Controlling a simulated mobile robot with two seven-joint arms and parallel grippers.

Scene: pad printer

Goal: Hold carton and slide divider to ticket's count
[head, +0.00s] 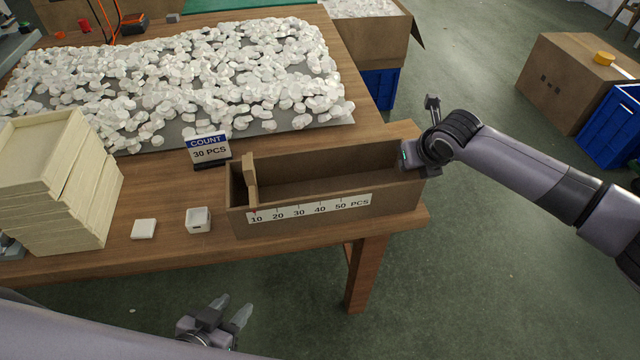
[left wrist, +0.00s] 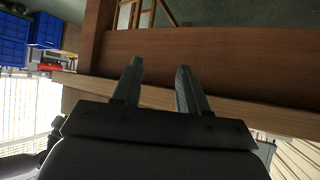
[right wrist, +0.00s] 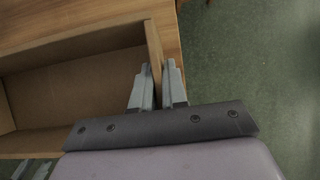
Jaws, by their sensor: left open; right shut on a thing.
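A long open brown carton (head: 310,213) lies near the table's front right corner, with a printed scale strip (head: 310,208) marked 10 to 50 PCS. A cardboard divider (head: 250,182) stands inside it near the left end, about at the 10 mark. A ticket (head: 209,149) behind the carton reads COUNT 30 PCS. My right gripper (head: 410,158) is shut on the carton's right end wall, which shows between its fingers in the right wrist view (right wrist: 158,85). My left gripper (head: 232,316) is open and empty, low in front of the table edge, apart from the carton.
A stack of cream trays (head: 62,180) stands at the left. A white lid (head: 144,229) and a small white box (head: 198,220) lie left of the carton. Many white pieces (head: 190,75) cover the grey mat behind. The wooden table (head: 170,257) has its front edge above my left gripper.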

